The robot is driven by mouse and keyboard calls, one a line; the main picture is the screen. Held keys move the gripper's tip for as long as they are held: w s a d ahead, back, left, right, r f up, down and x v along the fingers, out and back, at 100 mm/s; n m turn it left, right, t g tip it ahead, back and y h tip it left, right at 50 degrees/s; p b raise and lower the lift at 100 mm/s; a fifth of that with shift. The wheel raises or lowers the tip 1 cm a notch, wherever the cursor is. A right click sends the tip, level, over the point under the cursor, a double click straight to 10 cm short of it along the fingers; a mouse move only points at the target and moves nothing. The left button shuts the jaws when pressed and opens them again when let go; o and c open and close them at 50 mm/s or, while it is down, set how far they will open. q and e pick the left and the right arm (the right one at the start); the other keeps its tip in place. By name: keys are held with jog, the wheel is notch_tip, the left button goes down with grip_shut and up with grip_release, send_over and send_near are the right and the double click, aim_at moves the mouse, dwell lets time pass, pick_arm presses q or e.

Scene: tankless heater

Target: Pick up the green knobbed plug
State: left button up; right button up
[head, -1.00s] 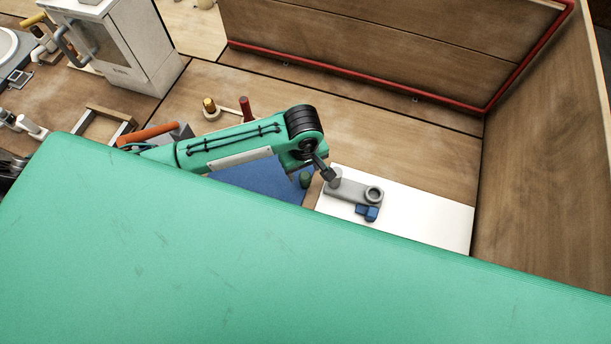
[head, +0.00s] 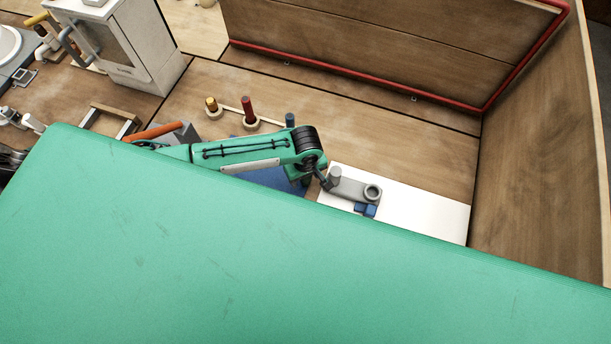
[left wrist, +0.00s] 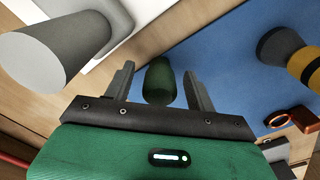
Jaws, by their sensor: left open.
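The green knobbed plug (left wrist: 158,82) is dark green and stands on or by the blue mat (left wrist: 228,62). In the left wrist view it sits between the two grey fingers of my left gripper (left wrist: 159,70). The fingers are open, with a visible gap on each side of the plug. In the head view my left gripper (head: 314,182) is beside the grey fixture, and my arm mostly hides the plug. My right gripper is in neither view.
A white board (head: 425,211) carries a grey fixture (head: 352,189) with an upright post, close by my left gripper, and a blue block (head: 365,209). Red (head: 248,111) and blue (head: 290,120) pegs stand behind my arm. A wooden wall (head: 540,140) bounds the right.

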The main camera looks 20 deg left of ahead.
pick_arm(q)
grip_shut()
jog(key=shift+r, duration=0.1)
